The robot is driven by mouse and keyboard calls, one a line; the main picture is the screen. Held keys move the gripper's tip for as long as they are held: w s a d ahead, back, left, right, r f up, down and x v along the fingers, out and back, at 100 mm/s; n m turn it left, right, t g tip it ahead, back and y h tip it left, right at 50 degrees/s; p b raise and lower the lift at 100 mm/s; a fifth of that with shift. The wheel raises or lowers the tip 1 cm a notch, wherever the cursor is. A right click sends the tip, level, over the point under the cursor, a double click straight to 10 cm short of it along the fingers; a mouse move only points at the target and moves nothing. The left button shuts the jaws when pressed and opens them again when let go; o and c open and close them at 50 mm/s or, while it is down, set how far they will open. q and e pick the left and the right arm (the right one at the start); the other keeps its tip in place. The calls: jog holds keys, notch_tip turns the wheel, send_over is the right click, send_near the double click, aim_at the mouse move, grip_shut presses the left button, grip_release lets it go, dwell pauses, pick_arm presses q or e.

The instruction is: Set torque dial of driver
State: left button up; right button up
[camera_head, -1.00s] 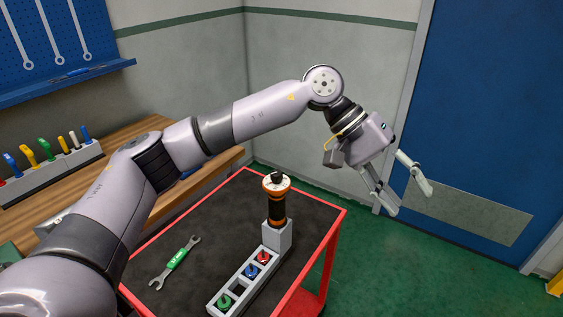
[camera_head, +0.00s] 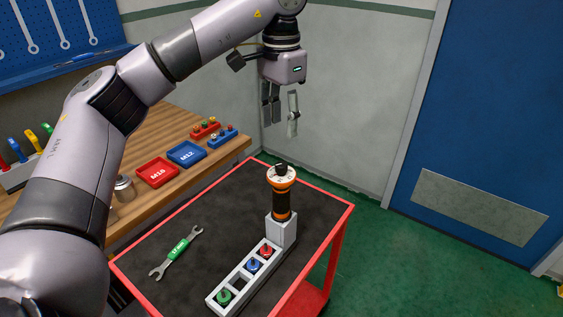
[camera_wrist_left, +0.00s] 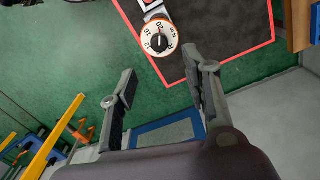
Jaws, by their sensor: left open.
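The driver (camera_head: 283,200) stands upright in a grey holder (camera_head: 281,231) on the red-edged cart. It has a black and orange body and a white dial (camera_head: 281,173) with a black knob on top. My right gripper is not in view.
A grey rack (camera_head: 240,282) with green, blue and red sockets extends from the holder. A green-handled wrench (camera_head: 177,253) lies on the cart's dark top (camera_head: 215,225). A wooden bench behind holds a red tray (camera_head: 157,172) and a blue tray (camera_head: 187,153). A blue door stands right.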

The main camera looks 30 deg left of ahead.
aim_at(281, 164)
pick_arm(q)
notch_tip(281, 164, down, 10)
jog(key=shift+f+p, duration=0.1)
jog(key=shift+p, duration=0.6)
jog(key=shift+s, duration=0.1)
grip_shut()
